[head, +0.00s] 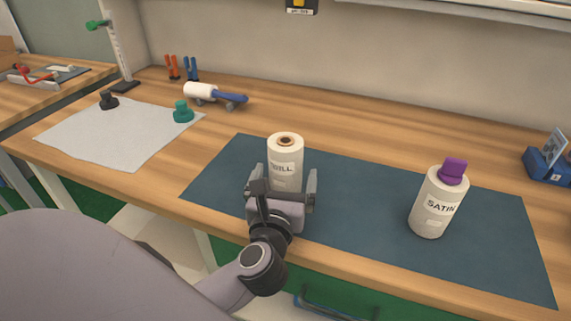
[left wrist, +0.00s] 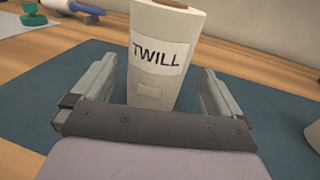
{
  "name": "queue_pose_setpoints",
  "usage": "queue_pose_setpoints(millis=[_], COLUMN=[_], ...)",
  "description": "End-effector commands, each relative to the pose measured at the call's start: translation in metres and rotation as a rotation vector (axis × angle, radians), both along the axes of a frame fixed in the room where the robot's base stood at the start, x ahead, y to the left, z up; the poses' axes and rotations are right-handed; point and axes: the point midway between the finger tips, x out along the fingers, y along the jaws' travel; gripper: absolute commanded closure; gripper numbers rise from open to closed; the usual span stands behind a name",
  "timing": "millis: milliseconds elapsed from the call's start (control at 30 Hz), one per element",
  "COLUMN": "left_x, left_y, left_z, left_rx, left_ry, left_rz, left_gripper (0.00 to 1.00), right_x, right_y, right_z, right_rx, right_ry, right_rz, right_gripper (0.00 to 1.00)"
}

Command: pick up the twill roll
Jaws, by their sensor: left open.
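The twill roll (head: 285,158) is a cream upright cylinder with a brown core at its top and a dark printed label. It stands on the dark blue mat (head: 350,190). In the left wrist view the roll (left wrist: 160,75) shows its TWILL label facing me. My left gripper (head: 284,180) is open, with one finger on each side of the roll's lower part. In the left wrist view, gaps show between the roll and both fingers of the gripper (left wrist: 158,88). The roll's base is hidden behind the gripper. My right gripper is not in view.
A satin roll (head: 434,210) with a purple top stands on the mat to the right. A grey cloth (head: 120,135) with two knobbed weights lies at the left. A white roller with a blue handle (head: 232,98) lies behind. A blue holder (head: 546,165) stands far right.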

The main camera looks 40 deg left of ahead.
Motion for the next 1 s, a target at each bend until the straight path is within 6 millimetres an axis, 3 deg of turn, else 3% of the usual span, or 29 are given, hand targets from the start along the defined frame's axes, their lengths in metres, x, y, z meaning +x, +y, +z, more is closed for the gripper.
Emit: queue_pose_setpoints(millis=[333, 667, 867, 1000], left_x=[0.039, 0.044, 0.044, 0.044], left_y=[0.022, 0.024, 0.024, 0.024], left_z=[-0.004, -0.005, -0.005, -0.004], left_rx=[0.002, 0.000, 0.000, 0.000], left_ry=[-0.002, 0.000, 0.000, -0.003], left_rz=[0.001, 0.001, 0.001, 0.001], left_gripper=[0.00, 0.00, 0.65, 0.68], right_x=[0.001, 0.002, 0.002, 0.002], right_y=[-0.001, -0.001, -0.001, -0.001], right_z=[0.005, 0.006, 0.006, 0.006], right_rx=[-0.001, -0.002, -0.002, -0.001], right_ry=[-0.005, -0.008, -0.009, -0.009], right_rz=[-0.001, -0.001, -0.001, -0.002], right_gripper=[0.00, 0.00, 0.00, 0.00])
